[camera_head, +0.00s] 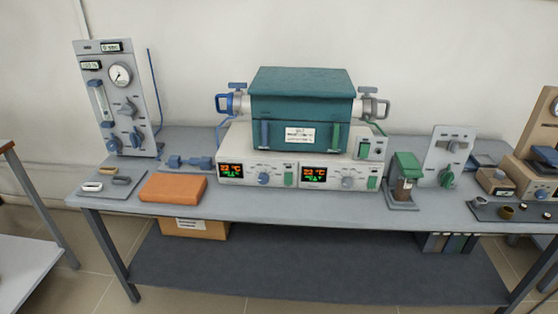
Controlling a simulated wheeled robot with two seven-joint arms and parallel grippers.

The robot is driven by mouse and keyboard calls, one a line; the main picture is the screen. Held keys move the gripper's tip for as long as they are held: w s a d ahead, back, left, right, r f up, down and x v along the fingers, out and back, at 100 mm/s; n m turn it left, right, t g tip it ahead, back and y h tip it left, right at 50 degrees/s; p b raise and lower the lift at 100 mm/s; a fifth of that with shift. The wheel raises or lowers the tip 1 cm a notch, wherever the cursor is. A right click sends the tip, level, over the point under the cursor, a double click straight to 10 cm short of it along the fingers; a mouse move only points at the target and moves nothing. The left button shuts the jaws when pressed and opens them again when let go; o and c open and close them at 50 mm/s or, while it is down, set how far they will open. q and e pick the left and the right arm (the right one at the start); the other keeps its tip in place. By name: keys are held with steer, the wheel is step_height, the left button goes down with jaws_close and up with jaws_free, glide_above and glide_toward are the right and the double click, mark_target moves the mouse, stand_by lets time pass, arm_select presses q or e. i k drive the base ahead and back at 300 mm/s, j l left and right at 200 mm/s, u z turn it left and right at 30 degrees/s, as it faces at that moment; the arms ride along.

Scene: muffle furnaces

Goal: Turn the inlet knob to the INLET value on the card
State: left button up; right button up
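An upright grey gas panel (103,85) stands at the back left of the bench, with a round gauge (120,75), a flow tube and small displays. It carries a grey knob (127,107) and two blue knobs (136,138) (114,144) lower down. Their labels are too small to read, so I cannot tell which one is the inlet knob. A white card (300,135) with unreadable print is on the front of the teal furnace (302,92); I cannot tell if it is the task's card. Neither of my grippers is in view.
Control boxes with lit displays (230,172) stand under the furnace, mid-bench. An orange-brown block (173,188) and a tray (108,190) lie in front of the panel. A green-topped device (405,168) and another panel (448,150) stand right. The bench's front strip is clear.

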mark_target(263, 177)
steer(key=j+z, duration=0.15)
steer(key=z, duration=0.3)
steer(key=i+j+z, duration=0.1)
steer(key=z, duration=0.4)
steer(key=j+z, duration=0.25)
steer(key=j, duration=0.3)
steer(key=k+j+z, duration=0.1)
steer(key=j+z, duration=0.15)
steer(key=j, duration=0.25)
steer(key=k+j+z, duration=0.25)
steer(key=j, duration=0.3)
steer(key=k+j, duration=0.1)
steer(key=j, duration=1.1)
steer(key=k+z, duration=0.05)
